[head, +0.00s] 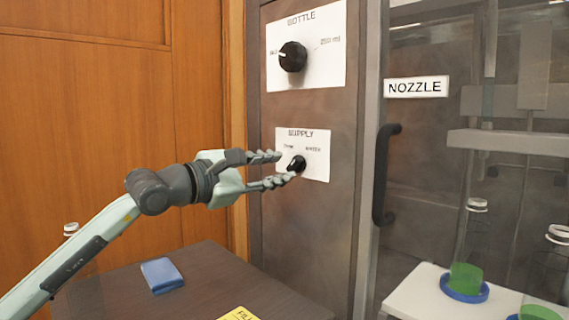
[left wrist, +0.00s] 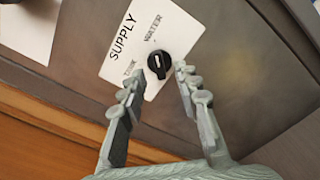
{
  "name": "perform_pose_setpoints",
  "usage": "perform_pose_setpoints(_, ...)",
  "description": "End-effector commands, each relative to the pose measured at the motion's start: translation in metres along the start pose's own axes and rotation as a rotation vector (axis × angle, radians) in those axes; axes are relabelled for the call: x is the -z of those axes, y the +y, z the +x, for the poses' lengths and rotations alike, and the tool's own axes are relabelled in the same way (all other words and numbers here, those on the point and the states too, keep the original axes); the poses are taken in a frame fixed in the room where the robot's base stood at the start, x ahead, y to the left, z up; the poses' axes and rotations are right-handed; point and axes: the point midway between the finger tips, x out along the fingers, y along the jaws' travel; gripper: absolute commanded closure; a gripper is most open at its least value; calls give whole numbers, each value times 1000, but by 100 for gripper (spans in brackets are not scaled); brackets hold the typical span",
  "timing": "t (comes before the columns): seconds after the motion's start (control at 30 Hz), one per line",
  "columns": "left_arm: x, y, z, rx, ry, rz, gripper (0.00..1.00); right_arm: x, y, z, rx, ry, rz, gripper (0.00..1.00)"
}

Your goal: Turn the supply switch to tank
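The supply switch (head: 298,163) is a small black knob on a white SUPPLY plate (head: 317,168) on the dark cabinet panel. TANK is printed at the plate's left and WATER at its right. In the left wrist view, the supply switch (left wrist: 158,65) has a white mark that seems to lie toward WATER. My left gripper (head: 285,167) is open, its two fingers pointing at the knob from the left. In the left wrist view, the fingertips of my left gripper (left wrist: 157,80) stand on either side just short of the knob, apparently not touching it. My right gripper is out of view.
A larger black BOTTLE knob (head: 293,56) sits on a plate above. A door with a black handle (head: 382,175) and NOZZLE label (head: 416,87) is to the right. A dark table (head: 215,275) below holds a blue object (head: 161,275) and a yellow card (head: 239,314).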

Motion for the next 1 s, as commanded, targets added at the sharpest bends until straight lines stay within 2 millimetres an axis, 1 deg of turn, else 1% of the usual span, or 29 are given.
perform_pose_setpoints(0.03,-2,2,7,-1,-2,-1,68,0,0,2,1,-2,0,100)
perform_pose_setpoints(0.1,-1,1,15,-1,-2,-1,68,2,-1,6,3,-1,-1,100)
perform_pose_setpoints(0.2,0,1,22,-1,0,-1,68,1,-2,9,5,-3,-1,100)
perform_pose_setpoints(0.5,0,0,24,-1,-1,0,68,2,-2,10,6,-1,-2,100)
perform_pose_setpoints(0.57,0,0,24,-1,-1,0,74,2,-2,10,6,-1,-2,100)
perform_pose_setpoints(0.77,0,0,24,-1,-1,0,99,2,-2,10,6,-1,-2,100)
perform_pose_setpoints(1.0,0,0,24,-1,-1,-2,100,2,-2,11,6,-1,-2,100)
